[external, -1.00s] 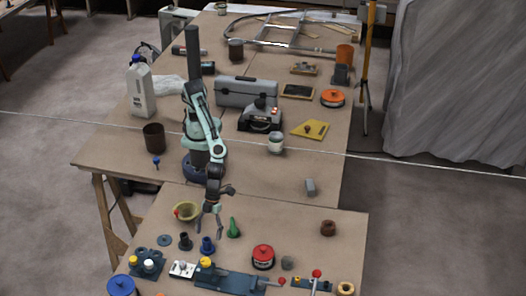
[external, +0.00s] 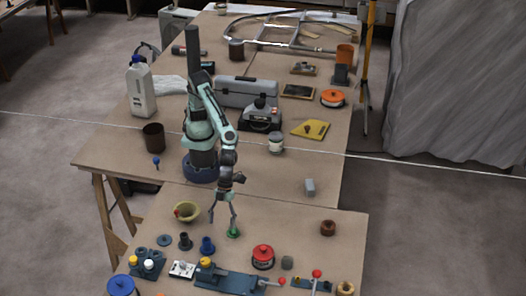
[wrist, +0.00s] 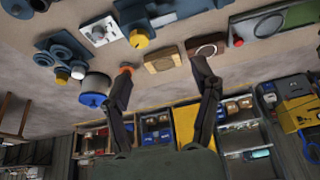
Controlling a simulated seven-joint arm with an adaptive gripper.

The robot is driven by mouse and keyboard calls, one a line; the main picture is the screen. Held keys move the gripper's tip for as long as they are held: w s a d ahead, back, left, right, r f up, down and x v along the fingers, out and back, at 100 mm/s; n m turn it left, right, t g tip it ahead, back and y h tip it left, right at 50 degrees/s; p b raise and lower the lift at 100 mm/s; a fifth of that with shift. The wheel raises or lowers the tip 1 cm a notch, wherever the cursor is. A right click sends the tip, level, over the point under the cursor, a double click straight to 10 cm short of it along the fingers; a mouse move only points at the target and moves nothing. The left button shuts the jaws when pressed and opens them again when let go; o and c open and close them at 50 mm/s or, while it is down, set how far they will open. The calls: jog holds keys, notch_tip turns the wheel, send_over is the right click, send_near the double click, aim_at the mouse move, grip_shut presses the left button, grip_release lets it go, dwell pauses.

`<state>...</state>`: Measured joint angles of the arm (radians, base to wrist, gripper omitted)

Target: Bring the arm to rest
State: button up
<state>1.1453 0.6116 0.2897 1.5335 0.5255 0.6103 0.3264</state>
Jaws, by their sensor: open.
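My gripper (external: 223,220) hangs over the left part of the front bench (external: 330,250), with its two fingers spread and nothing between them. In the external view its right finger overlaps a green item (external: 233,233); I cannot tell whether they touch. In the wrist view the gripper (wrist: 161,68) also shows spread fingers, with the bench top and small parts beyond them. My arm is bent forward from its base on the rear bench.
A yellow-green bowl (external: 187,211), a blue flanged part (external: 207,246), a red-lidded tin (external: 263,257) and a blue fixture (external: 235,284) lie around the gripper. A grey toolbox (external: 247,92) and a white jug (external: 141,90) stand behind.

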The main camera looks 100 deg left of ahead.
jog(key=w+a+r+n+t+h, duration=0.1)
jog(key=w+a+r+n+t, duration=0.15)
jog(key=w+a+r, duration=0.6)
jog(key=w+a+r+n+t, duration=0.2)
jog(key=w+a+r+n, duration=0.3)
jog(key=a, duration=0.6)
jog(key=s+a+r+n+t+y, duration=0.1)
jog(key=s+a+n, duration=0.1)
jog(key=a, duration=0.5)
jog(key=s+a+r+n+y, duration=0.1)
jog(key=s+a+n, duration=0.1)
jog(key=a, duration=0.5)
jog(key=s+a+f+n+g+y, duration=0.2)
jog(key=s+a+f+n, duration=0.2)
jog(key=s, duration=0.5)
jog(key=s+a+f+n+g+y, duration=0.2)
jog(key=s+a+f+n+g, duration=0.1)
jog(key=s+a+f, duration=0.3)
jog(key=s+a+n, duration=0.1)
jog(key=s+a, duration=0.1)
jog(key=s, duration=0.2)
jog(key=shift+n+y, duration=0.3)
jog(key=shift+n, duration=0.05)
jog(key=shift+a+g, duration=0.1)
jog(key=shift+g, duration=0.15)
